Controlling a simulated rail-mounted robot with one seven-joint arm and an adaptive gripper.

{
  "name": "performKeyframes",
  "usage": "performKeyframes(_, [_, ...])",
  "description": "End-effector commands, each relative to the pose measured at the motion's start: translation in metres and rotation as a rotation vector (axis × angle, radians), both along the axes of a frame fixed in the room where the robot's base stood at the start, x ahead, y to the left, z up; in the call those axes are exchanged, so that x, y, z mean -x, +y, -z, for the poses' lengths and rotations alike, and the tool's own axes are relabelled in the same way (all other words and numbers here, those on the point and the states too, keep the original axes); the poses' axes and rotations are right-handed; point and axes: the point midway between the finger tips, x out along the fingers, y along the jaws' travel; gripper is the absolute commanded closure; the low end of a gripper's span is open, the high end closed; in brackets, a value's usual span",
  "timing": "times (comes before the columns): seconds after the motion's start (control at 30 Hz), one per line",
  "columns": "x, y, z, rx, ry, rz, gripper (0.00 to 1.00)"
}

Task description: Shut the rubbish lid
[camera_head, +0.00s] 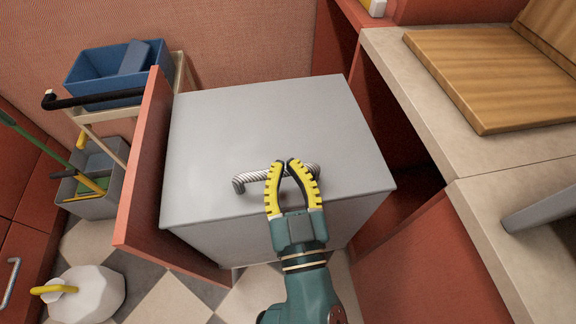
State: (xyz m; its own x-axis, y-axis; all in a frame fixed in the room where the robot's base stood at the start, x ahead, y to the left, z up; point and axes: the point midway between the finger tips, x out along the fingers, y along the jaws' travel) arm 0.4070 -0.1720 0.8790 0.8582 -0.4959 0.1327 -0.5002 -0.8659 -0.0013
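A grey bin (235,245) stands in the middle, with a flat grey lid (270,115) on top. No clear gap shows between the lid and the bin's front. A twisted metal handle (250,180) lies across the lid near its front edge. My gripper (286,163) reaches in from the bottom, over the front of the lid. Its yellow and black fingers are almost together at the tips and cross over the handle. They hide part of it. I cannot tell whether they touch the handle or the lid.
A red door panel (148,165) stands upright along the bin's left side. Left of it are a blue crate (90,75), a grey bucket (95,205) and a white bag-like object (88,293). A counter with a wooden board (490,80) is at the right. Checkered floor shows below.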

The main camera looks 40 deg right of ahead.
Motion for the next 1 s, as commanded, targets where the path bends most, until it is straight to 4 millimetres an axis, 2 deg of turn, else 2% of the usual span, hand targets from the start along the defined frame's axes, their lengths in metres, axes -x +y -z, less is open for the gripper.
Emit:
performKeyframes(0.03, [-0.002,-0.001,0.014,-0.012,0.029,0.001,1.0])
performKeyframes(0.2, [-0.002,-0.001,0.01,-0.013,0.03,0.001,1.0])
performKeyframes(0.27, [-0.003,-0.002,0.0,-0.012,0.028,0.001,1.0])
performKeyframes(0.43, [-0.006,-0.004,-0.048,-0.004,0.008,-0.001,1.0])
performKeyframes(0.47, [0.0,0.001,-0.029,-0.005,0.019,-0.002,1.0])
performKeyframes(0.5, [0.01,0.007,-0.019,-0.003,0.019,-0.003,1.0])
performKeyframes(0.63, [0.038,0.023,-0.004,-0.001,0.013,-0.004,1.0])
performKeyframes(0.8, [0.063,0.037,0.007,0.0,0.006,-0.004,1.0])
performKeyframes(1.0, [0.072,0.042,0.008,0.0,0.001,-0.002,1.0])
